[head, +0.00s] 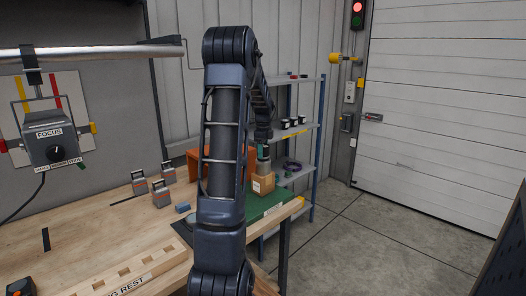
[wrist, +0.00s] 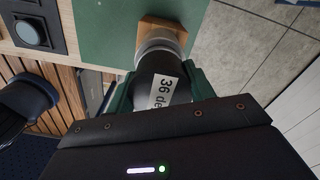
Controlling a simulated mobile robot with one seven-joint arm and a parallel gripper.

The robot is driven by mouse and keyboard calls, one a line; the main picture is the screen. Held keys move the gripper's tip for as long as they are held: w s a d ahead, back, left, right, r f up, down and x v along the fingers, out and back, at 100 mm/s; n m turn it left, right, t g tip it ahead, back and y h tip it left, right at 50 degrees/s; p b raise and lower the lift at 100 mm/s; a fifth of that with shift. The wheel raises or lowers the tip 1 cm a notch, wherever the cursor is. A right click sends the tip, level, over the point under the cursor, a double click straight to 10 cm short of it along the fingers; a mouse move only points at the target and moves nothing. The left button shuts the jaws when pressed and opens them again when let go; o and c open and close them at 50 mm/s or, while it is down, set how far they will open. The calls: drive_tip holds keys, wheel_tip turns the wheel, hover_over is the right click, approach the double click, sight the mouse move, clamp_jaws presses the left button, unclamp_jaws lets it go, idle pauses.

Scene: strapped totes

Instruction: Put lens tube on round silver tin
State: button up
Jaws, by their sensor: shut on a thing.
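My gripper (wrist: 160,88) is shut on the lens tube (wrist: 165,85), a black cylinder with a white label reading "36 de", held between green fingers in the wrist view. Just beyond the tube's far end is the round silver tin (wrist: 160,42), in line with it and partly covered by it. I cannot tell whether tube and tin touch. The tin stands on a small tan box (wrist: 163,25). In the head view my gripper (head: 264,150) is over the tin (head: 263,167) and box (head: 263,184), partly behind my arm; the tube is hard to make out there.
The box stands on a green mat (head: 286,207) at the right end of the wooden workbench (head: 100,235). Several grey weight-like blocks (head: 160,193) and an orange bin (head: 193,160) are to the left. A shelf rack (head: 300,130) stands behind. Floor on the right is clear.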

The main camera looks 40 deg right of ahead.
drive_tip(key=o, duration=1.2)
drive_tip(key=shift+c, duration=0.2)
wheel_tip(320, 180, up, 12)
drive_tip(key=w+a+r+n+t, duration=0.15)
drive_tip(key=a+n, duration=0.55)
drive_tip(key=a, duration=0.8)
drive_tip(key=s+a+r+n+t, duration=0.15)
drive_tip(key=a+n, duration=0.55)
drive_tip(key=a, duration=0.8)
drive_tip(key=s+a+f+n, duration=0.3)
drive_tip(key=s+a+n, duration=0.4)
drive_tip(key=a, duration=0.4)
drive_tip(key=s+a+f+n+t, duration=0.1)
drive_tip(key=s+a+f+n, duration=0.3)
drive_tip(key=a+n, duration=0.5)
drive_tip(key=s+a, duration=0.1)
drive_tip(key=s, duration=0.1)
drive_tip(key=shift+s+a+f+n+t, duration=0.2)
drive_tip(key=shift+s+a+n+t, duration=0.1)
drive_tip(key=shift+s+a+n, duration=0.1)
